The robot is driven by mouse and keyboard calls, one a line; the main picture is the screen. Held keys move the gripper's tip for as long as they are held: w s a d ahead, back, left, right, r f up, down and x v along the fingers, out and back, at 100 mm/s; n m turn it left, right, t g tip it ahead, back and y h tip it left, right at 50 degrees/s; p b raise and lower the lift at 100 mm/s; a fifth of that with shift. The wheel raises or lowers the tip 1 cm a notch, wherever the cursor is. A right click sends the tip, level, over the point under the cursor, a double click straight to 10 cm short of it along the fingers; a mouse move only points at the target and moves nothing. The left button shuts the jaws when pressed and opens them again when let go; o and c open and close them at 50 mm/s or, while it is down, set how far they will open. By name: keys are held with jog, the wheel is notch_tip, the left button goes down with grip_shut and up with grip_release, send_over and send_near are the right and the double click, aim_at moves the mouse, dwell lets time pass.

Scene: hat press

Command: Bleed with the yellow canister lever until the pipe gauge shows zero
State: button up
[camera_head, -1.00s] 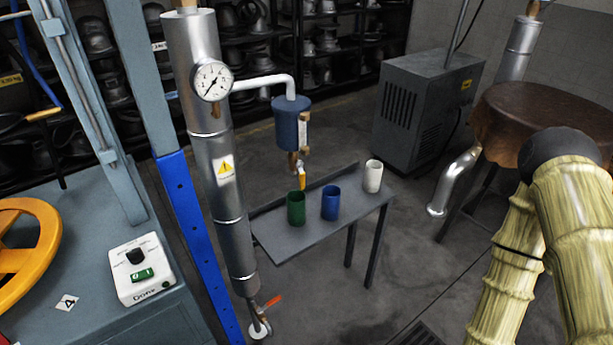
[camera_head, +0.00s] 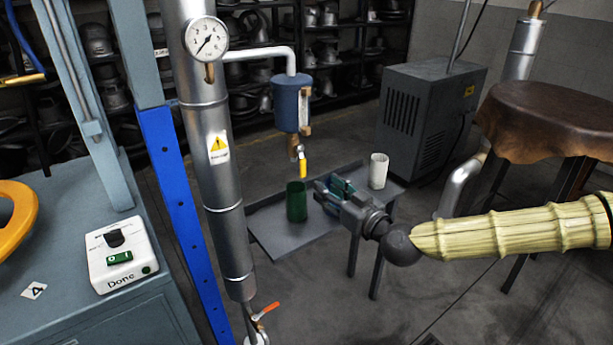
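The yellow canister lever (camera_head: 302,164) hangs down below the small blue canister (camera_head: 290,103). The white pipe gauge (camera_head: 207,39) is on the tall metal pipe; its needle points to the lower left, and its numbers are too small to read surely. My gripper (camera_head: 327,193) is over the small table, to the lower right of the lever and apart from it in the picture. Its fingers point left, toward the green cup (camera_head: 297,203). I cannot tell how far they are spread.
A white cup (camera_head: 378,171) stands on the grey table (camera_head: 282,240). A red-handled valve (camera_head: 265,311) is at the pipe's foot. A control box (camera_head: 123,255) and yellow wheel (camera_head: 14,222) are at left. A brown covered stool (camera_head: 545,120) and grey cabinet (camera_head: 428,110) are at right.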

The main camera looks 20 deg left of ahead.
aim_at(304, 166)
jog(key=x, duration=0.7)
jog(key=r+x, duration=0.1)
jog(key=x, duration=0.3)
jog(key=shift+w+d, duration=0.1)
jog(key=shift+w, duration=0.05)
grip_shut()
